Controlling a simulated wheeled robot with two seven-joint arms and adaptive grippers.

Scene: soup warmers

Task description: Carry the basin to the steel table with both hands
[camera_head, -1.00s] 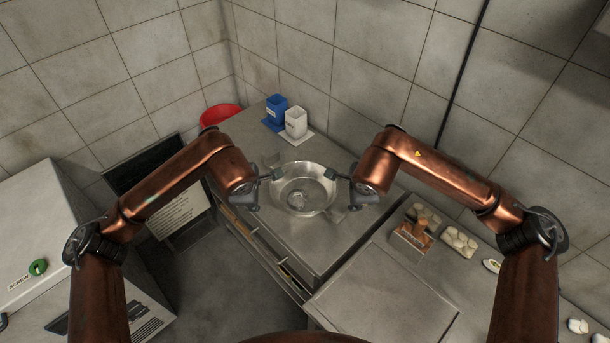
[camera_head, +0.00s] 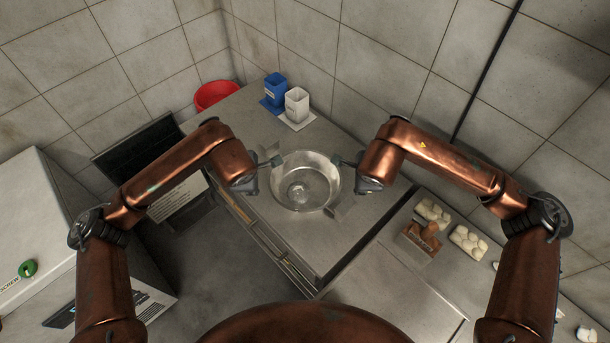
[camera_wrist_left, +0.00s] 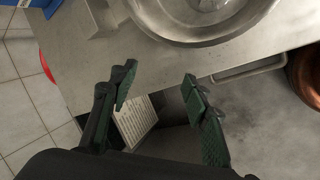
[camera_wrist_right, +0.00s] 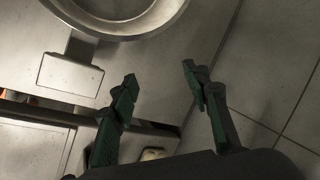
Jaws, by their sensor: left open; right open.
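The basin (camera_head: 305,196) is a round steel bowl standing on the steel table (camera_head: 345,232). It also shows at the top of the left wrist view (camera_wrist_left: 200,30) and of the right wrist view (camera_wrist_right: 125,25). My left gripper (camera_head: 272,161) is open and empty near the basin's left side. In the left wrist view its fingers (camera_wrist_left: 158,90) are apart, with the basin beyond them. My right gripper (camera_head: 342,160) is open and empty near the upper right rim. In the right wrist view its fingers (camera_wrist_right: 160,85) are apart and clear of the basin.
A blue container (camera_head: 276,88) and a white container (camera_head: 296,104) stand behind the basin by the tiled wall. A red tub (camera_head: 216,95) is at the back left. Eggs in trays (camera_head: 468,240) and a brown holder (camera_head: 421,238) sit on the counter to the right.

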